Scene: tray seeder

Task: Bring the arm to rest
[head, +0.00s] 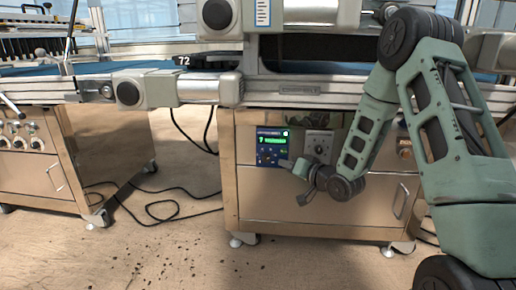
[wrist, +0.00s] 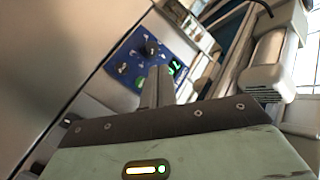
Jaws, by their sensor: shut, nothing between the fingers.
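My green arm reaches in from the right side of the head view, bends at a high elbow and comes down in front of the machine's steel front. My gripper (head: 298,168) is in front of that front, just below and right of the blue control panel (head: 271,147). In the wrist view my gripper (wrist: 158,78) shows as two grey fingers pressed together with nothing between them. They point toward the blue panel (wrist: 148,52), which has dark knobs and a lit green display. Whether the fingertips touch the panel I cannot tell.
A knob plate (head: 319,146) sits right of the panel. The steel cabinet (head: 290,208) has a drawer handle (head: 402,201) and stands on feet. A conveyor rail (head: 300,95) runs above. Cables (head: 165,208) and dark crumbs lie on the floor to the left.

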